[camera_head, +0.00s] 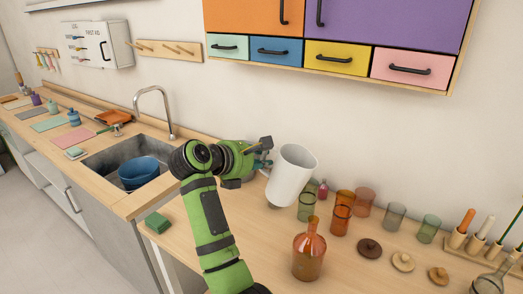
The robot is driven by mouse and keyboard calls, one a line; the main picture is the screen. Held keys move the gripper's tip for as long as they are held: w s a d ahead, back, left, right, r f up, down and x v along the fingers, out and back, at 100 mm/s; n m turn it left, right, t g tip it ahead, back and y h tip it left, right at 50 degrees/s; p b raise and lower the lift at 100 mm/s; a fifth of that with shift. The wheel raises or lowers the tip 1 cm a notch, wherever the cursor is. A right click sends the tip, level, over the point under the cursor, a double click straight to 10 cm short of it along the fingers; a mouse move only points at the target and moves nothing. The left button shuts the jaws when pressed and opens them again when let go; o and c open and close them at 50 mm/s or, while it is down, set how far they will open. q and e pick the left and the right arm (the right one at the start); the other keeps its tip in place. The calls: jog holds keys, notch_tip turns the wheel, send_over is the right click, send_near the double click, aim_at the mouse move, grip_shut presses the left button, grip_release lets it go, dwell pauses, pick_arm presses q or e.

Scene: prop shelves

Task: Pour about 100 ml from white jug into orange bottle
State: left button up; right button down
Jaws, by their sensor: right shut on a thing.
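The white jug (292,177) is in the camera_head view right of centre, leaning slightly, its top toward the upper right. My right gripper (266,156) is shut on the jug at its left side; the fingertips are partly hidden. I cannot tell for sure whether the jug's base is clear of the counter. The orange bottle (309,255) stands upright on the counter, nearer the camera and a little right of the jug. It is see-through with a narrow neck. The jug's contents are not visible. My left gripper is not in view.
Several coloured glasses (341,219) stand behind and right of the bottle, near a small pink bottle (323,190). Round lids (369,248) lie to the right. A sink (110,157) with a blue bowl (138,172) and a green sponge (157,222) are left. Drawers (336,57) hang above.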

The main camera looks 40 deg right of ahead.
jog(key=shift+w+n, duration=0.1)
jog(key=shift+n, duration=0.2)
jog(key=w+f, duration=0.1)
jog(key=w+a+f+n+g, duration=0.1)
jog(key=shift+w+f+n+h+b, duration=0.15)
jog(key=shift+f+n+h+b, duration=0.15)
jog(key=shift+f+b, duration=0.1)
jog(key=shift+d, duration=0.1)
